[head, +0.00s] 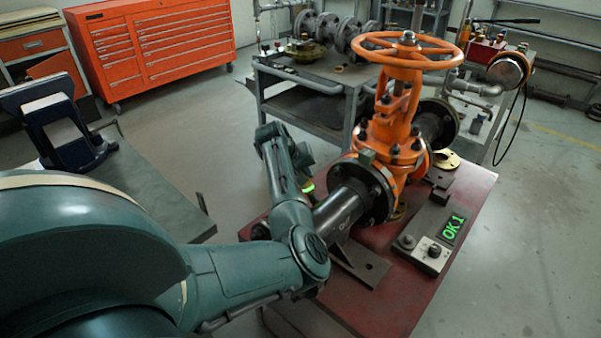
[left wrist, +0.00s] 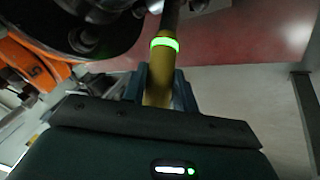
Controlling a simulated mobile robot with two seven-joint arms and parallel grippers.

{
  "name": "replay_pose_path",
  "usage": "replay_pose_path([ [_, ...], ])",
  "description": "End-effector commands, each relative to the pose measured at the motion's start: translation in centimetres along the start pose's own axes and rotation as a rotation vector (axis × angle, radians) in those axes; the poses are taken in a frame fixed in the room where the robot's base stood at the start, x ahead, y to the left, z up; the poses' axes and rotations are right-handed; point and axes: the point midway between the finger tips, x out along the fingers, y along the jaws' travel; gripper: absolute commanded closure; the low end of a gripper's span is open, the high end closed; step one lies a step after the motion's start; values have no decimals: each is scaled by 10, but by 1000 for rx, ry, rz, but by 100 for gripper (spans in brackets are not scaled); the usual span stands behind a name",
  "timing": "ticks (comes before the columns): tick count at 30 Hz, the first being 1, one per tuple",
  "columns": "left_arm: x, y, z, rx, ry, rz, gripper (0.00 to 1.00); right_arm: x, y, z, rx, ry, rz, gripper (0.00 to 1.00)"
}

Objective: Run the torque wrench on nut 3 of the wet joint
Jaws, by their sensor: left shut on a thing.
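My left gripper (left wrist: 158,88) is shut on the yellow handle of the torque wrench (left wrist: 160,66), whose green ring glows. The wrench's shaft runs up past the dark flange (left wrist: 105,25); whether its head sits on a nut is out of view. In the head view the wrench's green ring (head: 308,187) shows beside the black pipe's flange (head: 368,190), with my arm hiding most of the gripper. The orange gate valve (head: 395,140) with its handwheel (head: 408,48) stands between flanges. The nuts' numbers cannot be read. My right gripper is not in view.
A control box with a green display reading "OK 1" (head: 453,227) sits on the red bench (head: 365,312), right of the pipe. A grey cart (head: 330,72) stands behind. Orange tool chests (head: 160,48) stand at the back left. Floor is clear at right.

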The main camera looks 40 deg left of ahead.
Motion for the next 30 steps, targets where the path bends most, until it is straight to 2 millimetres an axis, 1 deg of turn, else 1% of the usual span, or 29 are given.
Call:
replay_pose_path([
  [1, -2, 2, -3, 0, 7, 3, 100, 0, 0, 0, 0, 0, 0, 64],
  [17, -2, 2, -3, 1, 7, 3, 100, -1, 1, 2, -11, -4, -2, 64],
  [30, 5, 11, -10, 0, 7, 3, 100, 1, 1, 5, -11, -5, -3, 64],
])
